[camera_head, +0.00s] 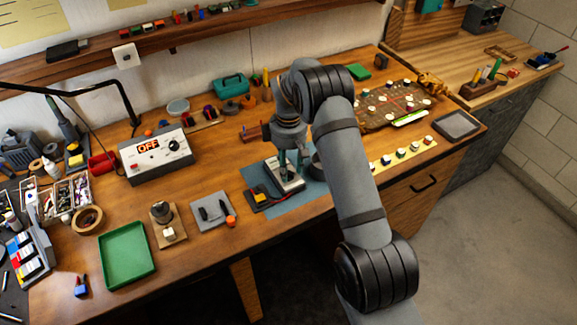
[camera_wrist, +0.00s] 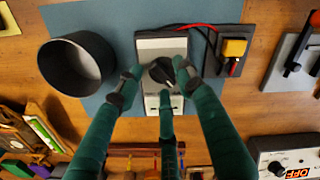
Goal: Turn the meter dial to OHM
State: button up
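The meter (camera_head: 291,186) is a small light-grey box on a blue mat (camera_head: 316,193), mostly under my gripper (camera_head: 291,166) in the head view. In the wrist view the meter (camera_wrist: 160,44) has a grey upper panel and a black round dial (camera_wrist: 160,71) at its middle. I cannot read any markings or the dial's setting. My gripper (camera_wrist: 156,80) has three green fingers, spread around the dial: one left, one right and one on the near side. The side fingertips look apart from the dial, and nothing is held. The near finger covers part of the meter's lower face.
A dark round cup (camera_wrist: 76,62) stands close beside the meter. A block with a yellow top (camera_wrist: 235,48) sits on the other side, with red and black leads to the meter. A box with a lit OFF display (camera_head: 148,145) stands further left.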

jog(key=shift+c, duration=0.9)
jog(key=c, duration=0.7)
grip_shut()
jog(key=shift+m+b, duration=0.3)
jog(key=m+b, duration=0.2)
jog(key=shift+f+m, duration=0.15)
jog(key=shift+m, duration=0.25)
jog(key=m+b, duration=0.2)
jog(key=m, duration=0.2)
jog(key=shift+s+d+b, duration=0.1)
jog(key=shift+b, duration=0.3)
jog(key=m+b, duration=0.2)
jog(key=m, duration=0.3)
jog(key=shift+s+m+b, duration=0.15)
jog(key=shift+m+b, duration=0.7)
jog(key=shift+m, duration=0.95)
